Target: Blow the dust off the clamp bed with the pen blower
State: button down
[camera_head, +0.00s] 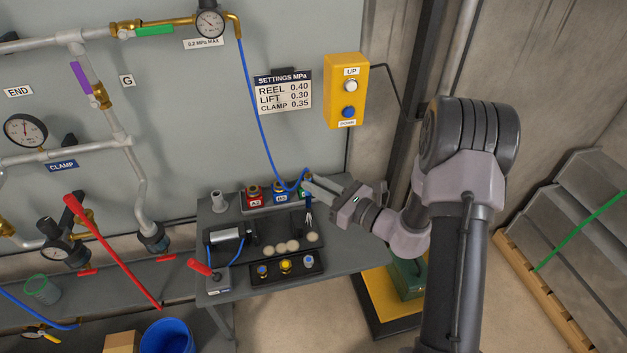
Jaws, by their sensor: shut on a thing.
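The clamp bed (299,229) is a dark plate on the grey bench, with a silver cylinder (226,236) at its left end. Several pale round dust patches (280,248) lie in a row along it. The blower points down above the right part of the bed, near the rightmost patch. Its blue hose (262,130) hangs from the gauge pipe and loops up beside my gripper. Whether the tip touches the bed cannot be told.
A dark block with several knobs (286,266) sits in front. A red-handled lever (205,269) stands front left. The yellow UP/DOWN box (347,90) is on the wall. The bench's right front (355,262) is clear.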

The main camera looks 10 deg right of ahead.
jog(key=s+a+r, duration=0.2)
jog(key=s+a, duration=0.1)
jog(key=a, duration=0.3)
jog(key=s+a+r, duration=0.2)
jog(key=a, duration=0.4)
jog(key=shift+s+a+p, duration=0.25)
jog(key=shift+s+p, duration=0.15)
jog(key=shift+p, duration=0.05)
dwell(1.8)
dwell(0.5)
